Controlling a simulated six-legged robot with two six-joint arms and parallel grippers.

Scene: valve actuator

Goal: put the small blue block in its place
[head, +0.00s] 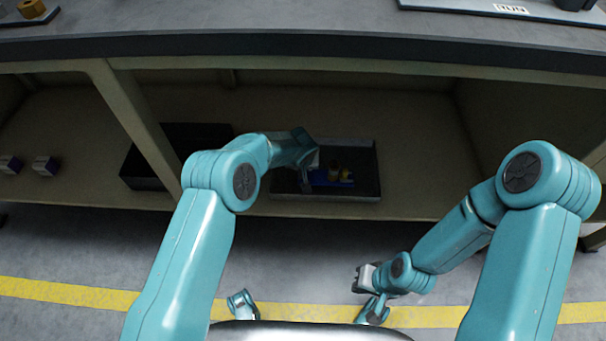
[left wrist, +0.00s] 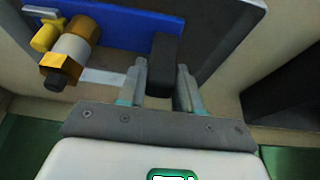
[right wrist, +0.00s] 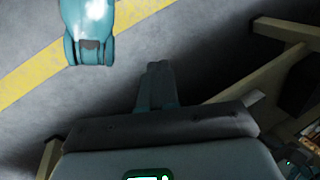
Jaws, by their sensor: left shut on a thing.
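A blue piece lies in the dark tray (head: 365,155) on the lower shelf. It shows as a small patch in the head view (head: 345,182) and as a long flat blue shape in the left wrist view (left wrist: 140,27). I cannot tell whether it is the small blue block. My left gripper (head: 312,176) reaches into the tray. In the left wrist view its fingers (left wrist: 164,88) are shut on a dark block (left wrist: 163,58) beside the blue piece; its colour is hard to judge in shadow. My right gripper (right wrist: 157,88) is shut and empty, over the floor in front of the shelf.
A brass and white fitting (left wrist: 68,50) with a yellow handle lies in the tray next to the blue piece. A black bin (head: 150,170) stands left of the tray, past a shelf post (head: 135,115). Small purple and white boxes (head: 45,165) sit far left. The shelf right of the tray is clear.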

